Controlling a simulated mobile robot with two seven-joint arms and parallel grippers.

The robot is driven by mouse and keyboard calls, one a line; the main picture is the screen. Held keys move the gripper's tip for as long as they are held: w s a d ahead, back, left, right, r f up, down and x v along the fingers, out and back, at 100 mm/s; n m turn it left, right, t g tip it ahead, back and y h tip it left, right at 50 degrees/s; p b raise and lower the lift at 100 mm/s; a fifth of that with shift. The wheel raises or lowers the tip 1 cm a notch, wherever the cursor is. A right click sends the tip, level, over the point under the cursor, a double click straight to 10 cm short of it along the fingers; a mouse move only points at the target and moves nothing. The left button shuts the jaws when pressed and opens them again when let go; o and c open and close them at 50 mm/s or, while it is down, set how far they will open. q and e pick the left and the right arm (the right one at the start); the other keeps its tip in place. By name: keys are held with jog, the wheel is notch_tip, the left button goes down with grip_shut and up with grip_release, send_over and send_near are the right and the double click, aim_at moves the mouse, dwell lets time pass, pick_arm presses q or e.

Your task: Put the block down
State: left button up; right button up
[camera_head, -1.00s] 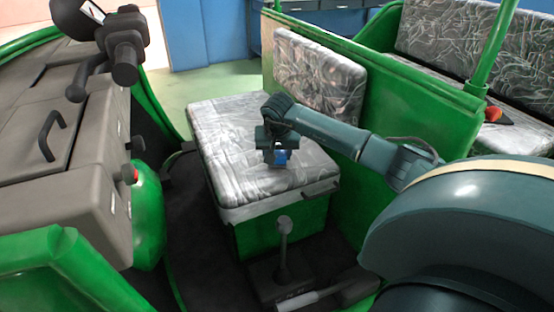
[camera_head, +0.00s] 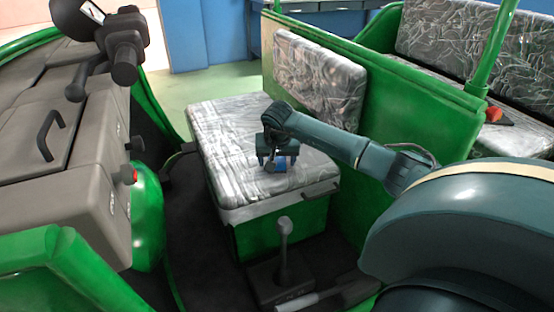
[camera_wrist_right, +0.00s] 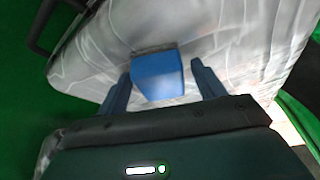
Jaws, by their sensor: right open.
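The blue block (camera_head: 281,165) sits at the driver's seat (camera_head: 232,128), a cushion with a shiny silver patterned cover. My right gripper (camera_head: 277,163) is just above the seat, with its fingers on either side of the block. In the right wrist view the block (camera_wrist_right: 157,75) lies between the two spread fingers of the gripper (camera_wrist_right: 160,85), with a gap on each side. The block appears to rest on the cushion. My left gripper is in neither view.
The green panel with a padded backrest (camera_head: 318,80) stands behind the seat. A lever (camera_head: 284,250) rises from the floor in front of the seat. The grey dashboard (camera_head: 70,160) and handlebar (camera_head: 105,45) are at the left. The seat's far left part is clear.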

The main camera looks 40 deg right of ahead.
jog(key=shift+r, duration=0.4)
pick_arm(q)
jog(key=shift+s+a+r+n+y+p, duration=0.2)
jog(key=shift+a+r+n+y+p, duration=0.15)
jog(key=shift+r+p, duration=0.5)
pick_arm(e)
jog(key=v, duration=1.1)
jog(key=shift+r, duration=0.15)
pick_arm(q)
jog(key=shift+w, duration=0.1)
pick_arm(e)
jog(key=shift+s+a, duration=0.1)
